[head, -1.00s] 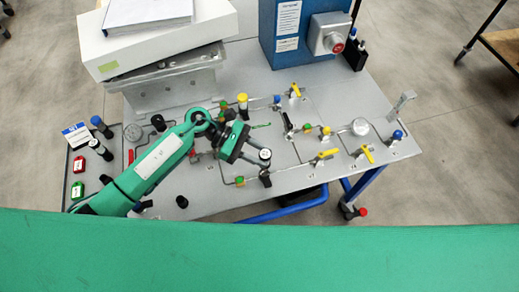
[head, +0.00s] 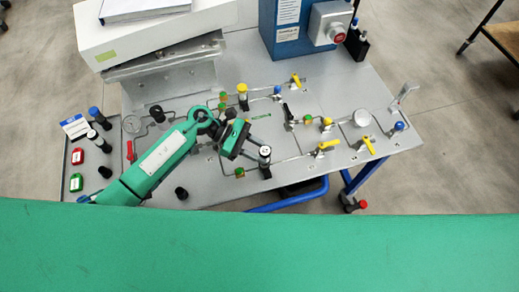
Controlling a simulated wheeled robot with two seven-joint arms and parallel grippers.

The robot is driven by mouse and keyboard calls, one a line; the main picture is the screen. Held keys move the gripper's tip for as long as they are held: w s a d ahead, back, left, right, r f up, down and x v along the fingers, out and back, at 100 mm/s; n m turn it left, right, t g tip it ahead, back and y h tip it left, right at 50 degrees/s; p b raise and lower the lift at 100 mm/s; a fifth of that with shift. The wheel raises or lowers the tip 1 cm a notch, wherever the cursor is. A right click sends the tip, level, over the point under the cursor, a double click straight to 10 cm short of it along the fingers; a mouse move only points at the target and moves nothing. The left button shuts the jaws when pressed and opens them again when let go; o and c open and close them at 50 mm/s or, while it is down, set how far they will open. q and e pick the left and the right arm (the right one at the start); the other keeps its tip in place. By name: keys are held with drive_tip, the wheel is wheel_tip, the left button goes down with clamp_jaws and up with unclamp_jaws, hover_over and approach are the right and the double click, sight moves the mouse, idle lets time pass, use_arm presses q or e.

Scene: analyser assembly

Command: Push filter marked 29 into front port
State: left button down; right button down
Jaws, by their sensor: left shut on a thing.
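My left gripper (head: 257,146) reaches over the bench panel from the left and points down to the right. It is shut on a dark cylinder with a white round top, which I take to be the filter (head: 265,151). The number 29 cannot be read at this size. The filter stands roughly upright over a dark part (head: 266,172) near the panel's front edge. I cannot tell whether the filter is seated in the front port or just above it; the port itself is hidden. My right gripper is out of view.
The grey panel (head: 320,90) carries thin pipes, yellow valves (head: 325,146), a round gauge (head: 361,118) and a yellow-topped cylinder (head: 242,90). A blue box (head: 287,25) stands behind. A dark side tray (head: 88,159) at left holds red and green items and another white-topped cylinder (head: 92,134).

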use_arm(q)
drive_tip(key=shift+b, duration=0.5)
drive_tip(key=shift+r, duration=0.1)
idle(0.3)
drive_tip(key=shift+f+b, duration=0.2)
drive_tip(key=shift+b, duration=0.4)
idle(0.3)
drive_tip(key=shift+f, duration=0.1)
idle(0.3)
drive_tip(key=shift+f+b, duration=0.4)
drive_tip(key=shift+b, duration=0.45)
drive_tip(key=shift+f+b, duration=0.55)
drive_tip(key=shift+b, duration=0.3)
